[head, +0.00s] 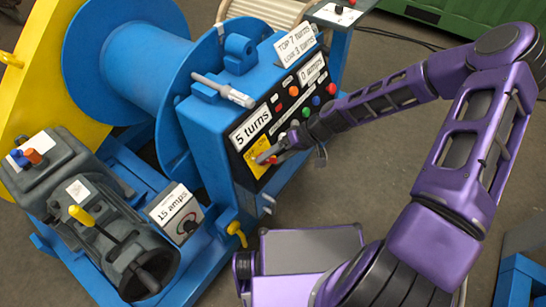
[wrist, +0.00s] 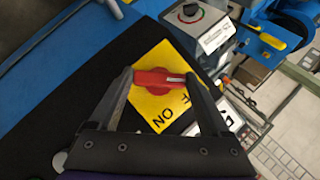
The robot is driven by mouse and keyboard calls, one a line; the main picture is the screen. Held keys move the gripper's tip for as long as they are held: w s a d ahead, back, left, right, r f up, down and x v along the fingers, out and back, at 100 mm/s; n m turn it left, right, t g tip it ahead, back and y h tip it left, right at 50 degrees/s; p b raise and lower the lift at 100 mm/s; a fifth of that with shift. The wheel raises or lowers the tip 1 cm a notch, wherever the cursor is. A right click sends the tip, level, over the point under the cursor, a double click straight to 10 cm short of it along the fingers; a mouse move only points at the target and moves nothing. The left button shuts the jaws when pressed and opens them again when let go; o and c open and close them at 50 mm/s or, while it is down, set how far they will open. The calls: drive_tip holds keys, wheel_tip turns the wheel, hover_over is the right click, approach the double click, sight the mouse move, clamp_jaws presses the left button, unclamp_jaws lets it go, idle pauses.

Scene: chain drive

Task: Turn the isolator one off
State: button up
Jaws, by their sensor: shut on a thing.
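The isolator is a red rotary handle (wrist: 160,87) on a square yellow plate (wrist: 152,107) in the wrist view. The plate carries black lettering: "ON" reads clearly, and an "F" shows beside my right finger. The handle lies roughly level across the picture, its pale-marked end towards the right finger. My gripper (wrist: 160,76) has one finger at each end of the handle and is shut on it. In the head view the yellow plate (head: 257,164) is low on the blue cabinet's dark panel, with my gripper (head: 273,156) in front, partly hiding the handle.
A "15 amps" box with a knob (head: 189,227) stands at lower left, near a yellow-handled lever (head: 236,232). A large blue drum (head: 130,70) is behind. Open floor (head: 370,160) lies to the right.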

idle(0.5)
drive_tip(key=o, duration=1.2)
drive_tip(key=p+v, duration=0.2)
drive_tip(key=v, duration=1.5)
drive_tip(key=shift+d+r, duration=0.15)
drive_tip(key=shift+r, duration=0.1)
